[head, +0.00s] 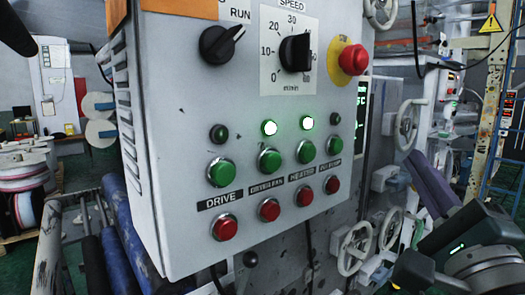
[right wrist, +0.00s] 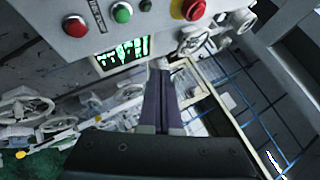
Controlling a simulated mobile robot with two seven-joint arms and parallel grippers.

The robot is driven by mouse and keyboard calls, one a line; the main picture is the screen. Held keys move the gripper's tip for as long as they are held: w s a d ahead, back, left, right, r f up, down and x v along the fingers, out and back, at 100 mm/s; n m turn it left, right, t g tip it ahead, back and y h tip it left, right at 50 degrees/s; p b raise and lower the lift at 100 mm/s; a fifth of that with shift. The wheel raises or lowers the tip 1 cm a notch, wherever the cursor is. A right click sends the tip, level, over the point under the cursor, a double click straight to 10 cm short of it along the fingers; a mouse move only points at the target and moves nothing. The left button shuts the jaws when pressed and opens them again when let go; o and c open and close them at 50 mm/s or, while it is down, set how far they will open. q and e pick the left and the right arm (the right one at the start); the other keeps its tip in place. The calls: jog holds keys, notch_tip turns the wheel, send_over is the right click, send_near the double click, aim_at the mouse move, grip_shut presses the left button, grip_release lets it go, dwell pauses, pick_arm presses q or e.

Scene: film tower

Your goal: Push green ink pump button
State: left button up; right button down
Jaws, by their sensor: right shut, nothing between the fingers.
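The green ink pump button (head: 334,143) is the rightmost of the green buttons on the grey control panel (head: 180,100). Its lamp (head: 335,117) above is dark, and its red button (head: 332,185) is below the label. The green button also shows at the top of the right wrist view (right wrist: 122,12). My right gripper (head: 416,160) is to the right of the panel, apart from the button. In the right wrist view its purple fingers (right wrist: 160,68) are shut and empty, pointing past the panel's side. My left gripper is not in view.
A red emergency button (head: 353,60) on a yellow base juts out above the ink pump column. Handwheels (head: 355,247) stand out below and right of the panel. A lit green display (right wrist: 122,48) shows beside the panel. The space before the buttons is clear.

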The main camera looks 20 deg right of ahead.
aim_at(336, 146)
jog(key=w+a+b, duration=0.3)
jog(key=w, duration=0.5)
jog(key=shift+a, duration=0.2)
dwell(1.1)
dwell(0.8)
jog(key=shift+w, duration=0.1)
jog(key=shift+w+a+b, duration=0.15)
jog(key=shift+w+b, duration=0.2)
